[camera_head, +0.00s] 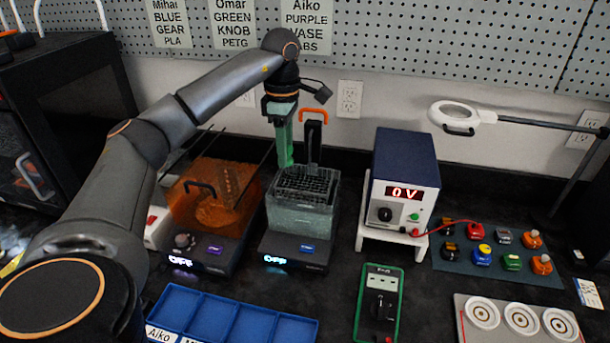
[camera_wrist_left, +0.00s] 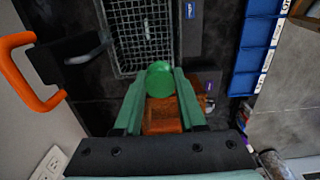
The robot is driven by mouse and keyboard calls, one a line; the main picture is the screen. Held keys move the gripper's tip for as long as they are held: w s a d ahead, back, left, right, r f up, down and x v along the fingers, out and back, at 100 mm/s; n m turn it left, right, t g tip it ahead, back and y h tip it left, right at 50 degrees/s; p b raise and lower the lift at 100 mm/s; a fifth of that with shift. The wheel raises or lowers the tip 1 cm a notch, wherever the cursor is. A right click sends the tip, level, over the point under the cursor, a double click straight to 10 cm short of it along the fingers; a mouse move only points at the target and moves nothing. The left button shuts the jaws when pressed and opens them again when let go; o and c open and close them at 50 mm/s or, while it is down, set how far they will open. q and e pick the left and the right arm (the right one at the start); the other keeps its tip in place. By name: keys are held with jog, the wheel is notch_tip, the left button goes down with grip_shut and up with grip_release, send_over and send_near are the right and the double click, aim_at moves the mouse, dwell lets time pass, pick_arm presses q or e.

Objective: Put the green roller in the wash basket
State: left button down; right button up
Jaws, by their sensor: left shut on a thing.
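The green roller (camera_wrist_left: 160,79) shows as a rounded green end between my left gripper's fingertips in the left wrist view. It also shows in the head view as a bright green upright piece (camera_head: 285,150). My left gripper (camera_head: 283,118) points down and is shut on it. The wash basket (camera_head: 303,188) is a dark wire mesh basket sitting in a clear tank. The roller hangs at the basket's back left, above rim height; the wrist view shows the basket (camera_wrist_left: 145,38) just beyond the fingertips. My right gripper is not in view.
An orange lidded station (camera_head: 213,195) stands left of the basket tank. An orange handle (camera_head: 313,111) rises behind the basket, close to my gripper. A blue power supply (camera_head: 405,165) stands to the right. A blue divided tray (camera_head: 235,318) lies in front.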

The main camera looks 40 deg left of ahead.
pick_arm(q)
send_over(305, 188)
jog(key=f, duration=0.5)
jog(key=shift+s+a, duration=0.1)
jog(key=shift+s, duration=0.15)
jog(key=shift+w+f+p, duration=0.15)
jog(key=shift+f+p, duration=0.05)
jog(key=shift+f, duration=0.8)
jog(key=shift+w+f+p, duration=0.1)
jog(key=shift+f+p, duration=0.05)
jog(key=shift+f, duration=0.8)
jog(key=shift+f, duration=0.2)
jog(key=shift+c, duration=2.4)
grip_release()
jog(key=shift+r, duration=0.1)
notch_tip(305, 188, up, 12)
jog(key=shift+r, duration=0.15)
